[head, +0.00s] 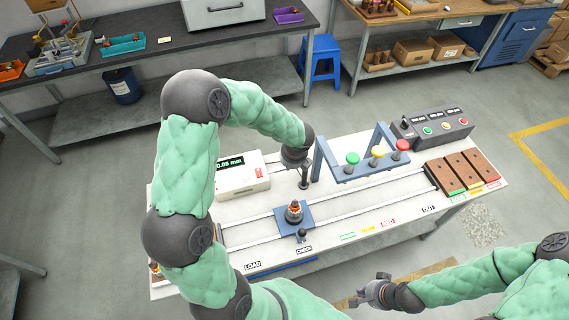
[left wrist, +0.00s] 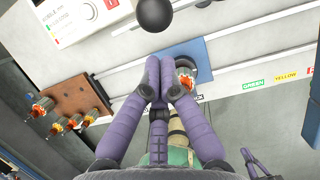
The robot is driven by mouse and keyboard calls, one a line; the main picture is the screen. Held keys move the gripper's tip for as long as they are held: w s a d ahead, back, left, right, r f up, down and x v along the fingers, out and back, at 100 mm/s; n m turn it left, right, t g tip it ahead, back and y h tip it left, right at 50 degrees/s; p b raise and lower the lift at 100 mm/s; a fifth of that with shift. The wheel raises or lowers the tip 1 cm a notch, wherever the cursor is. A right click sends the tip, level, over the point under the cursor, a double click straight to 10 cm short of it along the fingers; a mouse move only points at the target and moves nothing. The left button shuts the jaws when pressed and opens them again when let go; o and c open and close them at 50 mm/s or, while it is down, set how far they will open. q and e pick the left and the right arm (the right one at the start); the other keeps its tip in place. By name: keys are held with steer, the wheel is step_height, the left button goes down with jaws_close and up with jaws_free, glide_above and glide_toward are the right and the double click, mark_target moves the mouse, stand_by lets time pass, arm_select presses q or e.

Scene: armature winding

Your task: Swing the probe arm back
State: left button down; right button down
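A dark upright post (head: 304,177) stands behind the blue slide plate, close below the end of my left arm; I take it for part of the probe arm. A round black knob (left wrist: 155,14) shows at the top of the left wrist view. My left gripper (left wrist: 160,62) has its purple fingertips together with nothing seen between them, a little below the knob in that picture and apart from it. A copper-wound armature (head: 294,211) stands upright on the blue slide plate (head: 312,226). My right gripper (head: 368,290) is empty in front of the bench, its fingers seeming apart.
A white gauge box (head: 243,178) stands left of the post. A blue frame with green, yellow and red buttons (head: 376,164) stands to the right. A brown rack (left wrist: 78,98) holds several armatures. A brown sorting block (head: 463,170) is at the bench's right end.

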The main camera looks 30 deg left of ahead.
arm_select(q)
steer(key=shift+p+v, duration=0.6)
steer(key=shift+v, duration=0.5)
